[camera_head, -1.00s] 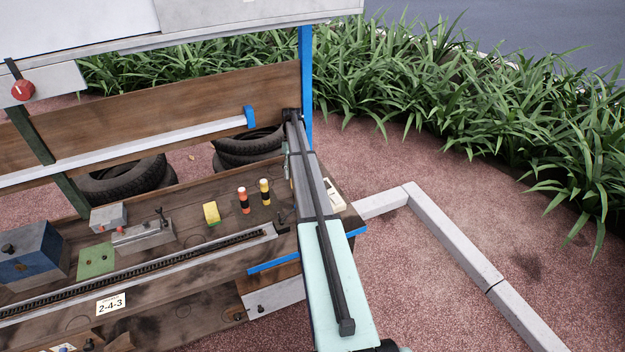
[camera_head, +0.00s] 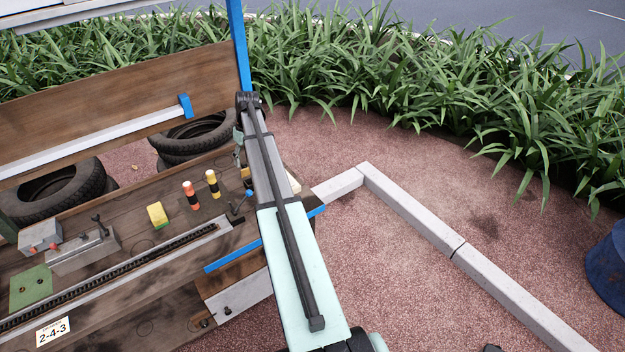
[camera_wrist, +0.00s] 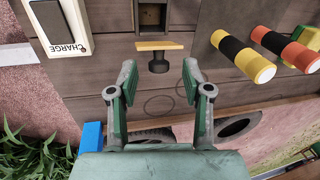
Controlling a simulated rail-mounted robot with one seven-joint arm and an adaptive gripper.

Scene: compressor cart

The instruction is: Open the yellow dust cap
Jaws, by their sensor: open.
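A thin yellow plate (camera_wrist: 160,45), which looks like the dust cap, shows nearly edge-on in the wrist view. It is beside a dark square recess (camera_wrist: 152,16) in the wooden panel. A dark round knob (camera_wrist: 158,63) shows just below the plate. My gripper (camera_wrist: 158,78) is open and empty. Its two green-padded fingers are spread to either side, just below the knob in the picture and apart from it. I cannot tell how far the fingers are above the panel. In the head view my arm hides the yellow cap.
Yellow-black (camera_wrist: 243,58) and orange-black (camera_wrist: 285,48) cylinders stand right of my gripper in the wrist view. A white box marked CHARGE (camera_wrist: 62,30) is at the upper left. A yellow block (camera_head: 157,215) and a chain track (camera_head: 150,260) are on the bench.

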